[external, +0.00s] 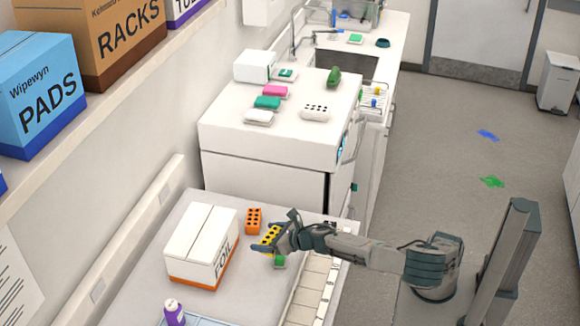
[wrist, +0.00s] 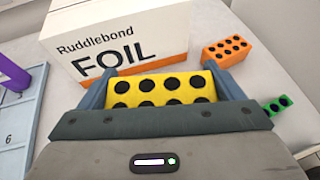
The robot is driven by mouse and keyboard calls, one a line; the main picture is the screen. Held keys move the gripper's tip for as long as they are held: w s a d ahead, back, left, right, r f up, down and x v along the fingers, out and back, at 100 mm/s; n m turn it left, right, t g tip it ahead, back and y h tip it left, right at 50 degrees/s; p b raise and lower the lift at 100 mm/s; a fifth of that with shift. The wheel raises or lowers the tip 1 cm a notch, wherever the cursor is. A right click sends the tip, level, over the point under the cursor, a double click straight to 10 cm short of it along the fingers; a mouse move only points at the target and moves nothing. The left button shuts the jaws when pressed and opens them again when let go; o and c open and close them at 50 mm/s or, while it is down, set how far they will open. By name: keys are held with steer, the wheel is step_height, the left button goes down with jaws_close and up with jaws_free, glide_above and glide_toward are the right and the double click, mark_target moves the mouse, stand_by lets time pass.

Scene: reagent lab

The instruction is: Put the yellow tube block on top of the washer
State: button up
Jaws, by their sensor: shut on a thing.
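The yellow tube block (external: 269,237) with dark holes is at my gripper (external: 272,242) over the grey bench, beside the foil box. In the wrist view the yellow block (wrist: 160,88) sits between the two fingers of my gripper (wrist: 158,85), which are shut on it. I cannot tell whether the block touches the bench. The washer (external: 270,150) is the white box-shaped machine behind the bench, with several things on its top.
The foil box (external: 203,245) stands left of my gripper. An orange tube block (external: 253,220) and a green block (external: 279,262) are close by. On the washer's top are a white holed block (external: 316,112), a pink one (external: 275,91) and others; its front left top is clear.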

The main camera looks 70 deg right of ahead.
steer(key=shift+w+a+r+b, duration=0.1)
steer(key=shift+w+a+b, duration=0.1)
steer(key=shift+a, duration=0.3)
steer(key=shift+w+a+r+b, duration=0.1)
steer(key=shift+a+b, duration=0.05)
steer(key=shift+a, duration=0.3)
steer(key=p, duration=0.1)
glide_above(247, 295)
step_height(247, 295, down, 7)
steer(key=shift+f, duration=0.1)
steer(key=shift+f+p, duration=0.6)
steer(key=shift+f, duration=1.2)
steer(key=shift+f, duration=0.1)
steer(key=shift+f, duration=0.1)
steer(key=o, duration=0.9)
steer(key=shift+o, duration=0.2)
